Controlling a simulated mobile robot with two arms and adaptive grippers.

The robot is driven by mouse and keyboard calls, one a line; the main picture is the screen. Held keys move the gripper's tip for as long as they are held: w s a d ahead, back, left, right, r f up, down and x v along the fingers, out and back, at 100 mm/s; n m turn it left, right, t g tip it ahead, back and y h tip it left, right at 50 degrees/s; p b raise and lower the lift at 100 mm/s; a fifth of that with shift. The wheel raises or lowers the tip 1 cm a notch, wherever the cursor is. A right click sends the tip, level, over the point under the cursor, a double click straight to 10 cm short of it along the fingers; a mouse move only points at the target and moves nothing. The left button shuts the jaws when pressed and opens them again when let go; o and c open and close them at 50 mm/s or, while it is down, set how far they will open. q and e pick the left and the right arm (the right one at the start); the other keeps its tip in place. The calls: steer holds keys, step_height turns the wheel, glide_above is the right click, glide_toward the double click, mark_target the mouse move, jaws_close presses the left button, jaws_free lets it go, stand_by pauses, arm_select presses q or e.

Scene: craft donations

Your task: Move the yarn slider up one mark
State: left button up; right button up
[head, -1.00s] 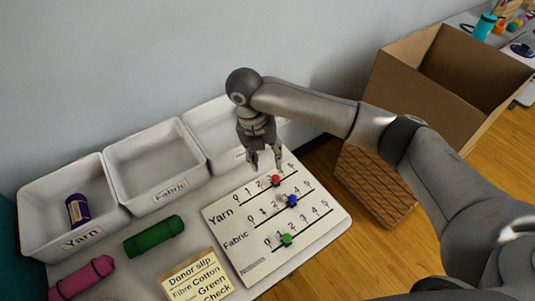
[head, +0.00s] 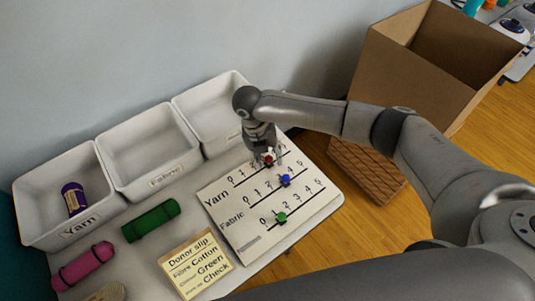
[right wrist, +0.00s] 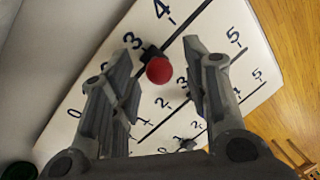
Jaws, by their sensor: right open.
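The white slider board (head: 233,240) lies on the table with three numbered tracks. The top track beside the word Yarn carries a red knob (head: 268,160); in the right wrist view the red knob (right wrist: 159,71) sits around mark 3. A blue knob (head: 285,180) is on the middle track and a green knob (head: 281,217) on the lowest. My right gripper (head: 269,154) is low over the top track. In the right wrist view its open fingers (right wrist: 160,42) stand on either side of the red knob, with gaps visible. My left gripper is not in view.
Three white bins stand behind; the left one (head: 30,185), labelled Yarn, holds a purple roll (head: 74,198). A green roll (head: 150,220), a pink roll (head: 83,266) and a donor slip (head: 196,264) lie in front. A cardboard box (head: 385,60) stands right, beyond the table.

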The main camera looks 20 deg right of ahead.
steer(key=shift+c, duration=2.2)
steer(key=c, duration=0.5)
jaws_close()
steer(key=shift+w+d, duration=0.1)
steer(key=shift+d, duration=0.25)
steer(key=shift+w+d+r+p, duration=0.1)
steer(key=shift+w+d+p, duration=0.15)
steer(key=shift+d, duration=0.35)
steer(key=shift+w+d+p, duration=0.1)
steer(key=shift+w+d, duration=0.1)
steer(key=shift+d, duration=0.4)
steer(key=shift+w+d, duration=0.15)
steer(key=shift+d, duration=0.25)
steer(key=o, duration=0.9)
jaws_free()
steer(key=shift+a, duration=0.1)
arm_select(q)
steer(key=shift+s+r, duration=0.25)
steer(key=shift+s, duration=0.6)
arm_select(e)
steer(key=shift+o, duration=0.2)
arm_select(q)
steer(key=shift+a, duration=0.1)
